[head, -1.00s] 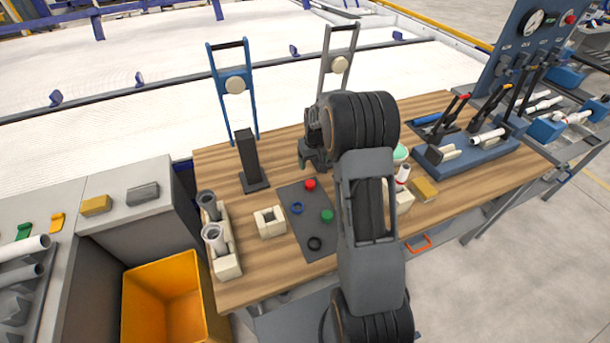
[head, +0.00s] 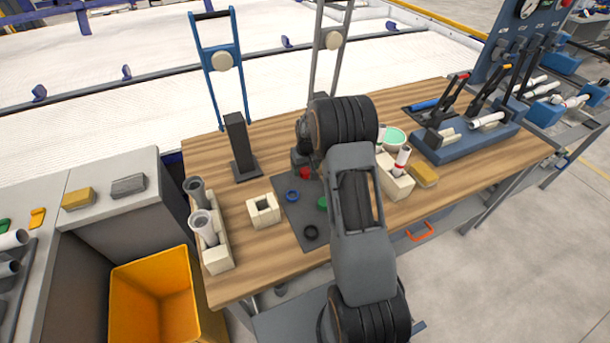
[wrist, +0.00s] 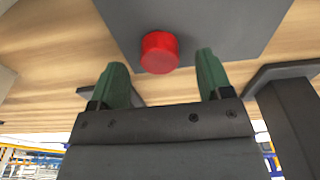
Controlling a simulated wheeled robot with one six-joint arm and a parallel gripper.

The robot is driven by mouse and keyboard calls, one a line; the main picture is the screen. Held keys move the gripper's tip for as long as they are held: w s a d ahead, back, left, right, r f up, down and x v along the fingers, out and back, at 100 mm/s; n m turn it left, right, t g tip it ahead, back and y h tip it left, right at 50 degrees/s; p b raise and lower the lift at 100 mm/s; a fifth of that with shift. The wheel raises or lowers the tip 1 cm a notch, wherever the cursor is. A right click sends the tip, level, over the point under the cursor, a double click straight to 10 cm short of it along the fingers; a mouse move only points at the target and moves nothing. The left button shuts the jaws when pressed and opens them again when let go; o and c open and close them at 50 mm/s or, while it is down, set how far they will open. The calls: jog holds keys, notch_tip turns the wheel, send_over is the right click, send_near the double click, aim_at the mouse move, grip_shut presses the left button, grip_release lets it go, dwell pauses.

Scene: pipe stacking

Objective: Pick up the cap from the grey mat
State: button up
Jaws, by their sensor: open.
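A grey mat (head: 309,215) lies on the wooden workbench. A red cap (head: 305,173) is on its far end, and a green cap (head: 322,203) is nearer, partly hidden by my arm. A blue ring (head: 292,196) and a black ring (head: 311,232) also lie on the mat. In the wrist view, the red cap (wrist: 159,52) shows just beyond and between the two fingertips of my gripper (wrist: 158,75). The fingers are apart with nothing between them. In the head view, my gripper is mostly hidden behind my wrist, close to the red cap.
A cream block (head: 263,211) stands left of the mat, and a dark post (head: 239,145) stands behind it. A cream holder (head: 396,180) with a red-banded pipe and a yellow block (head: 424,175) lie to the right. A yellow bin (head: 153,295) is at front left.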

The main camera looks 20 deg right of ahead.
notch_tip(320, 180, down, 2)
jog(key=shift+w+f+b, duration=0.1)
jog(key=shift+b, duration=0.25)
jog(key=shift+c, duration=0.3)
jog(key=c, duration=0.9)
